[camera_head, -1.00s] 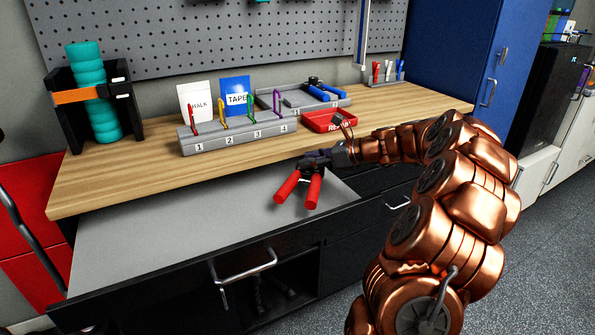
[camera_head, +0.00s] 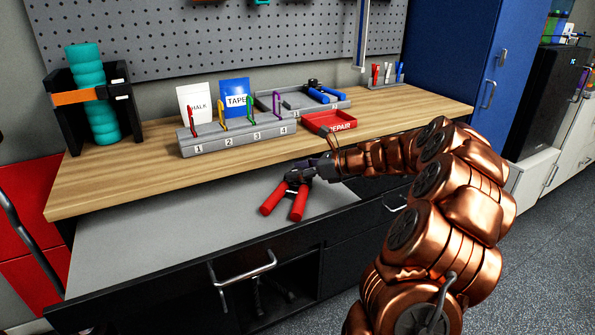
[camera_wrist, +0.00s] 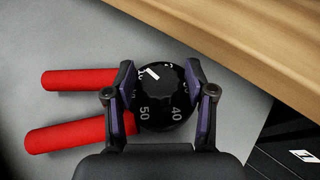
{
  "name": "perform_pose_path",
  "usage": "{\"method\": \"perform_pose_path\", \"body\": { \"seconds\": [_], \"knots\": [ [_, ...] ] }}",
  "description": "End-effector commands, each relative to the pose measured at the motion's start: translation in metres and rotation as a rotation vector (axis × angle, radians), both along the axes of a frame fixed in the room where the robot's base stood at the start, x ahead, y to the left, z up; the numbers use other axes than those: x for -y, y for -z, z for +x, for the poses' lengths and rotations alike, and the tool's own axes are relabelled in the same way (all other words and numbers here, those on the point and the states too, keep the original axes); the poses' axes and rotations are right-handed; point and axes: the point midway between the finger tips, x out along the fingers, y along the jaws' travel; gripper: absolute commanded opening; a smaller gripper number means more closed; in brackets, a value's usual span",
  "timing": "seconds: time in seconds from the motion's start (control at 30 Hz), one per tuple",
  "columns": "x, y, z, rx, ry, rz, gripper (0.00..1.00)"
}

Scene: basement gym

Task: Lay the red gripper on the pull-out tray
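The red gripper is a hand exerciser with two red handles (camera_head: 284,201) and a black numbered dial. In the wrist view its handles (camera_wrist: 80,132) point left and the dial (camera_wrist: 165,105) sits between my fingers. My gripper (camera_head: 302,176) is shut on the dial end; its fingertips (camera_wrist: 158,78) press on both sides of it. The pull-out tray (camera_head: 150,245) is a grey surface below the wooden worktop. The red gripper is over the tray's right part, handles toward the front. I cannot tell whether it touches the tray.
The wooden worktop edge (camera_head: 180,185) overhangs the tray's back, close to my gripper. On top stand a numbered rack (camera_head: 240,138), a red repair tray (camera_head: 325,123) and a teal roller in a black stand (camera_head: 100,110). The tray's left and middle are bare.

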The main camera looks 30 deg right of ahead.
Motion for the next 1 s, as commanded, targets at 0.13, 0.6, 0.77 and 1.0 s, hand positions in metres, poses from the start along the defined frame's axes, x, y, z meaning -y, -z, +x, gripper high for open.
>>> {"method": "perform_pose_path", "body": {
  "seconds": [0.13,0.6,0.77,1.0],
  "knots": [
    [0.000,0.000,0.000,0.000,0.000,0.000,0.63],
    [0.014,-0.013,-0.019,0.001,0.002,0.000,0.63],
    [0.032,-0.025,-0.043,0.001,0.005,-0.001,0.63],
    [0.053,-0.040,-0.074,-0.001,0.002,0.000,0.63]
  ]
}}
